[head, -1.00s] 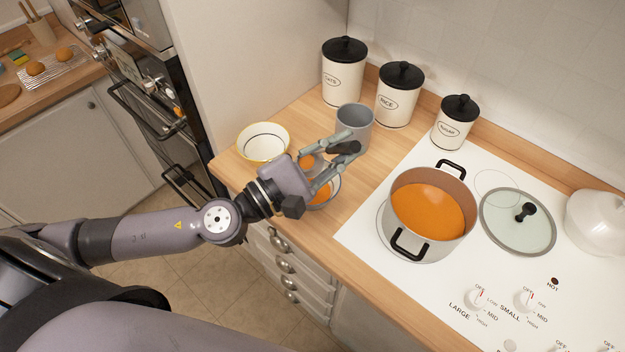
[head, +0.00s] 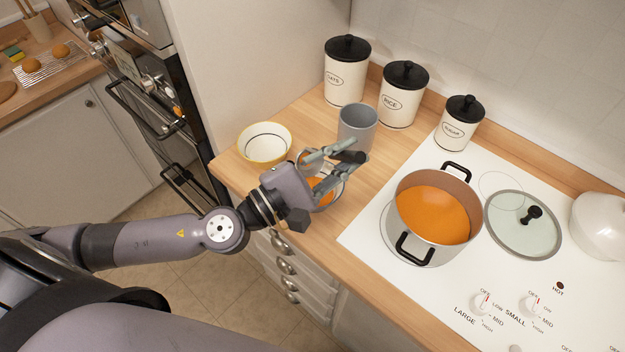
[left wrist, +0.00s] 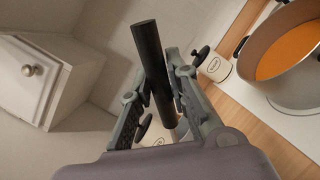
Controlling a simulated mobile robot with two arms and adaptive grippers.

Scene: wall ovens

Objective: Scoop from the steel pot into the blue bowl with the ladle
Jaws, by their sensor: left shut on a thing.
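My left gripper (head: 345,160) is shut on the black handle of the ladle (left wrist: 150,60), beside the stove. The blue bowl (head: 342,193) looks grey-blue, stands on the wooden counter under the gripper, and holds orange food. The gripper hides much of it. The steel pot (head: 407,218) stands on the white cooktop to the right, open, with orange soup inside. It also shows in the left wrist view (left wrist: 250,57). My right gripper is not in view.
A yellow-rimmed white bowl (head: 264,143) stands left of the gripper and a grey cup (head: 357,127) just behind it. Black-lidded canisters (head: 403,95) line the wall. A glass lid (head: 522,228) lies right of the pot. Wooden counter is clear between the blue bowl and cooktop.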

